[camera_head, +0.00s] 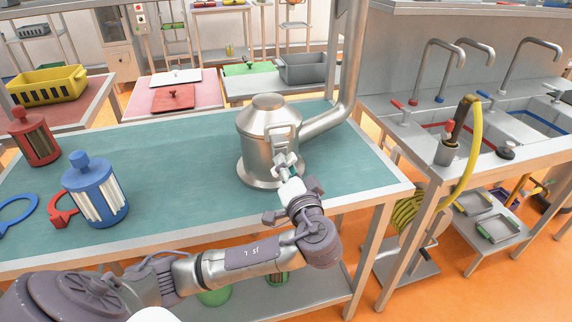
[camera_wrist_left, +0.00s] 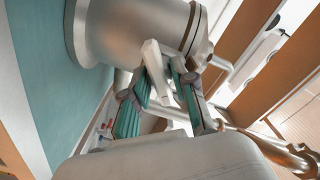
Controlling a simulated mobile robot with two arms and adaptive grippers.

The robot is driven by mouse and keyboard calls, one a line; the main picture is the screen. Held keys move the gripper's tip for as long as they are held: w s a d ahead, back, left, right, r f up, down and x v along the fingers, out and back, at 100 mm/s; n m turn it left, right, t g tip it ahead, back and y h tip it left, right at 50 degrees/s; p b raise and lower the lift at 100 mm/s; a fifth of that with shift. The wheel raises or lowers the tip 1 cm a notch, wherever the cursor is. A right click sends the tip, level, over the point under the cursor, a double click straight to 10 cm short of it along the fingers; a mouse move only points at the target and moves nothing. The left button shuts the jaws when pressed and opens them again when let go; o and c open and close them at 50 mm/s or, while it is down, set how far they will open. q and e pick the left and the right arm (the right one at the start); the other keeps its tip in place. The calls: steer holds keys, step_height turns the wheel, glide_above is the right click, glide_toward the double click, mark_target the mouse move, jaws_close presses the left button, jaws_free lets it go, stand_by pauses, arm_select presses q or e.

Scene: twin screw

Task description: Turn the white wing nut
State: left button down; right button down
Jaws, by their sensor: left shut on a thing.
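The white wing nut (camera_head: 284,161) is on the front of a metal canister (camera_head: 262,122) with a pipe, on the teal table. It also shows in the left wrist view (camera_wrist_left: 154,58) as a pale angular piece against the canister's side. My left gripper (camera_head: 288,170) reaches it from the front, and its teal-padded fingers (camera_wrist_left: 168,82) are shut on the wing nut. The fingers partly hide the nut, and I cannot tell its exact turn angle. My right gripper is not in view.
A blue canister (camera_head: 94,190), a red canister (camera_head: 35,138) and red and blue ring-shaped tools stand or lie at the table's left. A thick metal pipe (camera_head: 335,118) rises to the canister's right. Sinks with taps (camera_head: 437,70) stand further right. The table's middle left is clear.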

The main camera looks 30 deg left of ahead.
arm_select(q)
steer(key=shift+f+m+p, duration=0.1)
steer(key=shift+m+p, duration=3.75)
steer(key=shift+m, duration=0.15)
steer(key=c, duration=1.2)
jaws_free()
steer(key=shift+d, duration=0.1)
steer(key=shift+o, duration=0.2)
steer(key=v, duration=1.2)
